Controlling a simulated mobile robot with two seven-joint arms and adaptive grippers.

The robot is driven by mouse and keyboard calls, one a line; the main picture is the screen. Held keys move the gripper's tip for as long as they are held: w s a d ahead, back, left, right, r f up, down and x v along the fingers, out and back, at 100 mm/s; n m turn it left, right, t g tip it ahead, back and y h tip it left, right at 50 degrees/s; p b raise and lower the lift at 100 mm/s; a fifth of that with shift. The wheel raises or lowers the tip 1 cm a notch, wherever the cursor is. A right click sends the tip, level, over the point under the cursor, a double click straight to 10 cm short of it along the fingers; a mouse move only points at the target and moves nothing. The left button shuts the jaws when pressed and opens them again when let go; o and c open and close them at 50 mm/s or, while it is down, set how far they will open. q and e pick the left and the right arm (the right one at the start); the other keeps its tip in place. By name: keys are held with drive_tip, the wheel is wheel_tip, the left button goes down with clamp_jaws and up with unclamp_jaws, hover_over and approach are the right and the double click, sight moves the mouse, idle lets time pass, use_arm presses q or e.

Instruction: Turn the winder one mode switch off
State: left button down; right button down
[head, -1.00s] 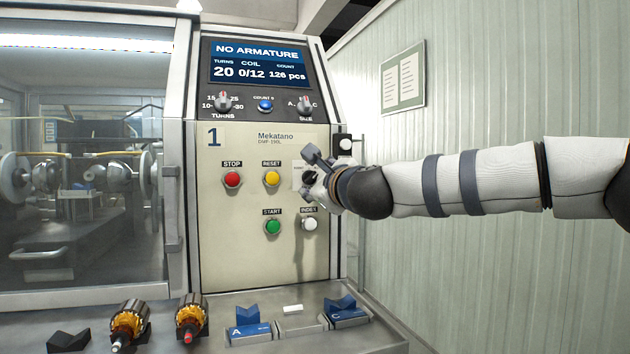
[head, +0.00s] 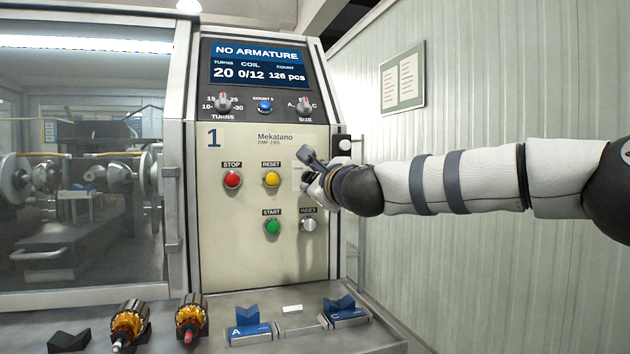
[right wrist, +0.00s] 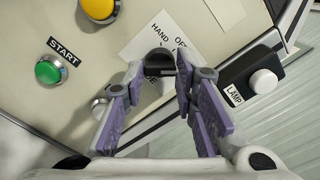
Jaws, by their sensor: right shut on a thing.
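The winder one mode switch is a black rotary knob (right wrist: 160,62) on a white plate marked HAND and, partly hidden, what looks like OFF. In the head view the plate (head: 298,181) shows at the right of the cream panel, and my gripper mostly covers the knob. My right gripper (right wrist: 159,72) is shut on the knob, with a finger on each side of it; it also shows in the head view (head: 309,182). The knob's exact pointing direction is hard to read. My left gripper is not in view.
Close by are the yellow RESET button (head: 271,179), green START button (head: 272,227), grey INDEX button (head: 308,225) and white LAMP button (right wrist: 263,81). The display (head: 259,64) reads NO ARMATURE. Armatures (head: 129,322) stand on the ledge below. Free room lies right of the panel.

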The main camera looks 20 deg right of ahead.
drive_tip(key=n, duration=0.4)
drive_tip(key=shift+n, duration=2)
drive_tip(key=c, duration=1.3)
unclamp_jaws()
drive_tip(key=shift+s, duration=0.1)
